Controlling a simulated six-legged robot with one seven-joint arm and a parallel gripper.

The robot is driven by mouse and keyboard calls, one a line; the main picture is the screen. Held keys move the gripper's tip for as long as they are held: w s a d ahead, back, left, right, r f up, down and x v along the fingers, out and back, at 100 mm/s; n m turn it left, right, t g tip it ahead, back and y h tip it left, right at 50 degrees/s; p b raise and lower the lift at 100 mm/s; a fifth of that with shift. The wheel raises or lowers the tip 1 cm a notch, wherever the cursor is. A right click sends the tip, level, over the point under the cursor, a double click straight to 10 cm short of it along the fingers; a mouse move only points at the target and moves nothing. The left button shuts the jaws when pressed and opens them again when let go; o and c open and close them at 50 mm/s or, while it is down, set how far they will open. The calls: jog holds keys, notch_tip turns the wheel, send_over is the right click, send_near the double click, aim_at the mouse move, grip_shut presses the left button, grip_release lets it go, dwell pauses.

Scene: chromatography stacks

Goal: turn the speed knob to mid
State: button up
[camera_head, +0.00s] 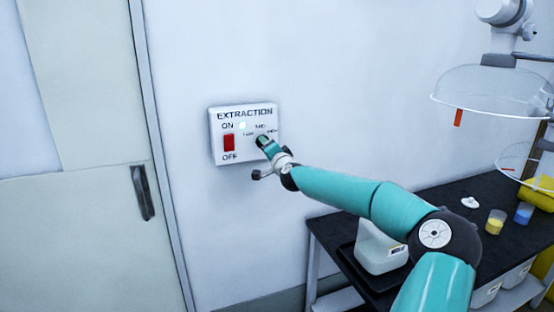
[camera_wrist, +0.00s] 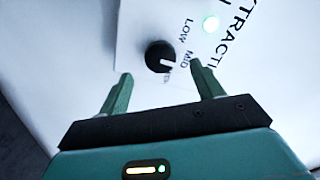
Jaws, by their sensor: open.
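The speed knob (camera_wrist: 160,56) is round and black, on the white EXTRACTION panel (camera_head: 216,118). Its white pointer mark points right and slightly down in the wrist view, toward the side of the MID label (camera_wrist: 188,60); its exact setting is hard to tell. The LOW label (camera_wrist: 183,28) is above MID, and another label, partly cut off, is below the knob. My gripper (camera_wrist: 160,68) is open and empty, its two fingers apart on either side of the knob's lower edge in the picture. Contact is not visible. In the head view my gripper (camera_head: 266,144) covers the knob.
A red ON/OFF switch (camera_head: 229,142) is left of the knob, and a lit green-white lamp (camera_wrist: 211,23) is above it. A door with a dark handle (camera_head: 142,192) is at left. A black bench (camera_head: 460,205) with containers stands at right.

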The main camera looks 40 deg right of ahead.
jog(key=v, duration=0.8)
jog(key=shift+s+a, duration=0.1)
jog(key=shift+a, duration=0.05)
